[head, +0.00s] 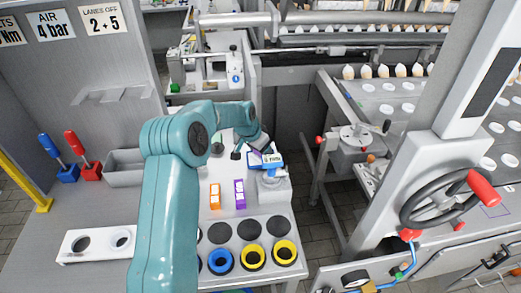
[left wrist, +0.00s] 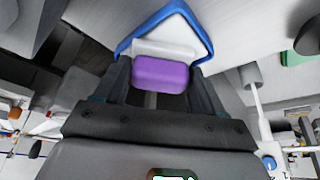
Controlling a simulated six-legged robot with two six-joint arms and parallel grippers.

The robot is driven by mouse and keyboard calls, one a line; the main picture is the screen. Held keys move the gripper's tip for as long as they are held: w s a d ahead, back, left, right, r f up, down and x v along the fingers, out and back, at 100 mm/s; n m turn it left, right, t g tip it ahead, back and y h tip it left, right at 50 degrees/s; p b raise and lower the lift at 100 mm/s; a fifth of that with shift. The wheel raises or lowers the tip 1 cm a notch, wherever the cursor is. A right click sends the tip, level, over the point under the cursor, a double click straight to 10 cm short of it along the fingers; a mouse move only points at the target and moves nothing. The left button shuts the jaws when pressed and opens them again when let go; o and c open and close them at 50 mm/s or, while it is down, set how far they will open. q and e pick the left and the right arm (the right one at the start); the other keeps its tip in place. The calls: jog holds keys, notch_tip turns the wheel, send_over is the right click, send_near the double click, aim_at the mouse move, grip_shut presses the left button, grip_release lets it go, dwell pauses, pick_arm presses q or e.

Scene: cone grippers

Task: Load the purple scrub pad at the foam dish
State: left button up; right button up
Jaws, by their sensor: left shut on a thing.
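My left gripper (head: 256,151) reaches over the white bench. In the left wrist view my gripper (left wrist: 155,95) is shut on the purple scrub pad (left wrist: 163,74), which sits between the fingertips. In the head view the pad is mostly hidden by the gripper. In the left wrist view the sign's blue edge (left wrist: 195,22) lies just beyond the pad. I cannot tell whether pad and dish touch. My right gripper is not in view.
An orange-and-white piece (head: 215,196) and a purple-and-white piece (head: 240,194) lie on the bench. Nearer are dark round holes, with blue (head: 220,261) and yellow (head: 253,256) rings. A grey bin (head: 124,167) stands left. A handwheel machine (head: 440,195) stands right.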

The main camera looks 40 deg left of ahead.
pick_arm(q)
jog(key=shift+r+p, duration=1.85)
jog(key=shift+r, duration=1.65)
jog(key=w+d+r+m+h, duration=0.1)
jog(key=w+d+r+m, duration=0.15)
jog(key=d, duration=0.55)
jog(key=w+d+r+m, duration=0.1)
jog(key=d+r, duration=0.3)
jog(key=d, duration=0.5)
jog(key=s+d+f+n+y+b, duration=0.1)
jog(key=s+d+f+n, duration=0.1)
jog(key=s+d, duration=0.8)
jog(key=shift+d+f+n, duration=0.35)
jog(key=shift+d+n, duration=0.4)
jog(key=shift+d, duration=0.25)
